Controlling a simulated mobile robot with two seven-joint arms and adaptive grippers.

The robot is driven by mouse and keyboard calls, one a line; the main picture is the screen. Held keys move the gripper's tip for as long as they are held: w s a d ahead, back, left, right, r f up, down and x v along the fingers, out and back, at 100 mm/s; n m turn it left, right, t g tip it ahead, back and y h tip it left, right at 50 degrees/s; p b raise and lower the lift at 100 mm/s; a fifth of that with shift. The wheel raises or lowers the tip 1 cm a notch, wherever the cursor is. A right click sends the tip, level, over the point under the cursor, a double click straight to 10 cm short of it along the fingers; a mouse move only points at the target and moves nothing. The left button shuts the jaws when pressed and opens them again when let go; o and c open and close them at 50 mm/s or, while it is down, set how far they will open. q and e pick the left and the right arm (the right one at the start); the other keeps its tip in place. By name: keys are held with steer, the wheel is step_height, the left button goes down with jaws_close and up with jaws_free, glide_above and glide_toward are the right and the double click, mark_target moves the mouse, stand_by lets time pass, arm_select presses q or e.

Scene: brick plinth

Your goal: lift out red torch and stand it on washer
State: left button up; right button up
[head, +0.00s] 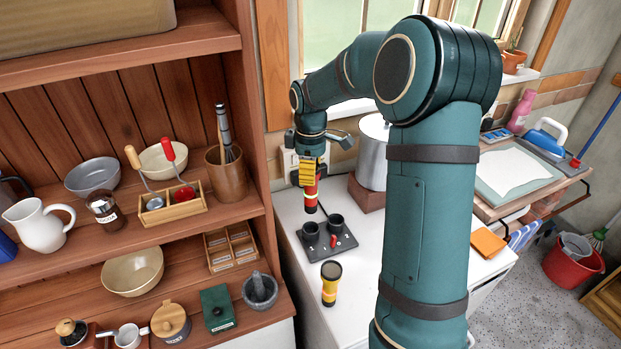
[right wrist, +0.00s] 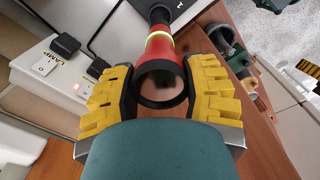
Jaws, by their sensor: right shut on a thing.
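The red torch (head: 311,190), red with a black lower end, hangs upright in my right gripper (head: 312,170). The yellow fingers are shut around its upper part. In the right wrist view the red torch (right wrist: 162,48) sits between the fingers of the gripper (right wrist: 160,75), with a glowing green-yellow ring. Its lower end appears just above the black dock (head: 328,240), clear of the two round sockets. The dock stands on the white washer top (head: 300,212). My left gripper is not in view.
A yellow-and-black torch (head: 330,284) stands in front of the dock. A large metal pot (head: 373,150) on a brick plinth (head: 365,194) is behind, to the right. The wooden shelf unit (head: 262,190) borders the left.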

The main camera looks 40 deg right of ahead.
steer(key=shift+r+p, duration=1.05)
steer(key=shift+r, duration=0.3)
